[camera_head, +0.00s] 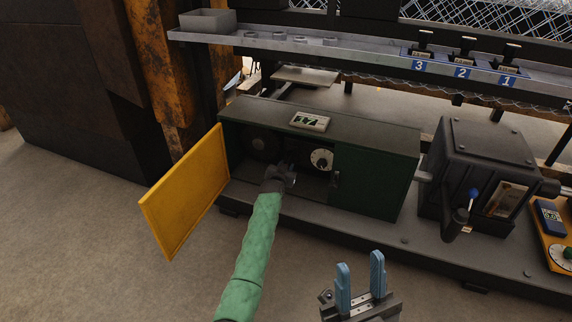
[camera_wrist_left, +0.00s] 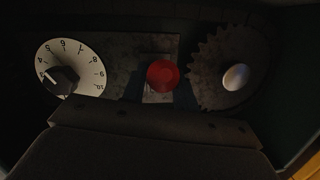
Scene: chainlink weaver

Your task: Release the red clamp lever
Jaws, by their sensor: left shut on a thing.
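The red clamp lever shows as a round red knob (camera_wrist_left: 162,76) in the middle of the left wrist view, in front of a pale plate. My left gripper (camera_head: 287,172) reaches through the open front of the dark green cabinet (camera_head: 375,180). It is shut on the red lever; its fingertips are in deep shadow and hard to make out. The lever cannot be made out in the head view. My right gripper (camera_head: 361,280) is open and empty, its blue fingers apart, in front of the cabinet.
A white numbered dial (camera_wrist_left: 72,68) and a toothed gear (camera_wrist_left: 232,75) flank the knob. The yellow door (camera_head: 185,190) stands open at the left. The floor in front is clear.

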